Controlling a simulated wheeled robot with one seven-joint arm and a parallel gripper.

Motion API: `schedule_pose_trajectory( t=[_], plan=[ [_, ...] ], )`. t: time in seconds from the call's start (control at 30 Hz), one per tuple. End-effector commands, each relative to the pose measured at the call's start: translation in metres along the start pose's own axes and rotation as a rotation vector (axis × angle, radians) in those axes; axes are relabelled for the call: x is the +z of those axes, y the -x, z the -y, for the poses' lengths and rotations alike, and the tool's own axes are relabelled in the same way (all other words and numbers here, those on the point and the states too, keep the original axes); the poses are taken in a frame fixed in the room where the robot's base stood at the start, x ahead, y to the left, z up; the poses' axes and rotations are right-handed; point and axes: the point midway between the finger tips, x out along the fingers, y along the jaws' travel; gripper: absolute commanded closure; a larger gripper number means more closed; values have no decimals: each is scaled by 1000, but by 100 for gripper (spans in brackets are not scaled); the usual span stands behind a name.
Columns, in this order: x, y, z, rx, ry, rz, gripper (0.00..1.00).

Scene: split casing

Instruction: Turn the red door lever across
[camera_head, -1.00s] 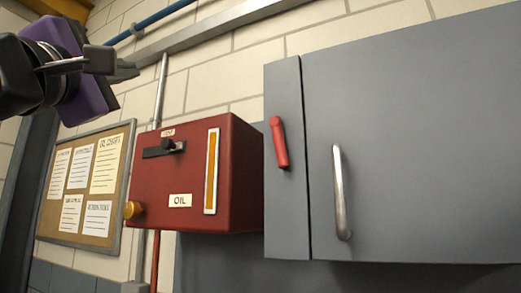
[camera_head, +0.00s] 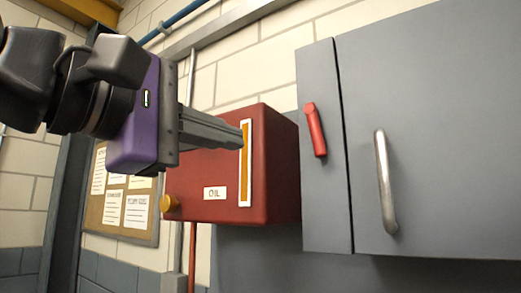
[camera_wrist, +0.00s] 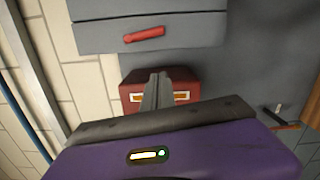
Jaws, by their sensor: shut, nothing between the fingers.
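The red door lever (camera_head: 315,130) is on the narrow left strip of the grey cabinet (camera_head: 325,200). It stands nearly upright, its lower end tilted slightly right. In the wrist view the lever (camera_wrist: 144,34) lies across the grey door, beyond my fingertips. My gripper (camera_head: 240,136) comes in from the left with its fingers shut and empty. In the head view the fingertips overlap the red oil box, left of the lever and apart from it. In the wrist view the closed fingers (camera_wrist: 157,80) also show against the red box.
The red oil box (camera_head: 275,165) with a yellow gauge and a yellow knob (camera_head: 170,207) is left of the cabinet. A metal handle (camera_head: 384,180) stands out from the door right of the lever. A notice board (camera_head: 145,232) hangs on the left wall.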

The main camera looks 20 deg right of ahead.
Motion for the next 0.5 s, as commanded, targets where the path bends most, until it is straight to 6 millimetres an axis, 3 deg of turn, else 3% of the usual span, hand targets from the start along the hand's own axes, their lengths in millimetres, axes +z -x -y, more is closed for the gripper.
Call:
schedule_pose_trajectory(
  t=[0.23,0.5],
  plan=[
    [0,-16,-1,0,1,1,100],
    [0,-67,-3,0,1,1,100]
  ],
)
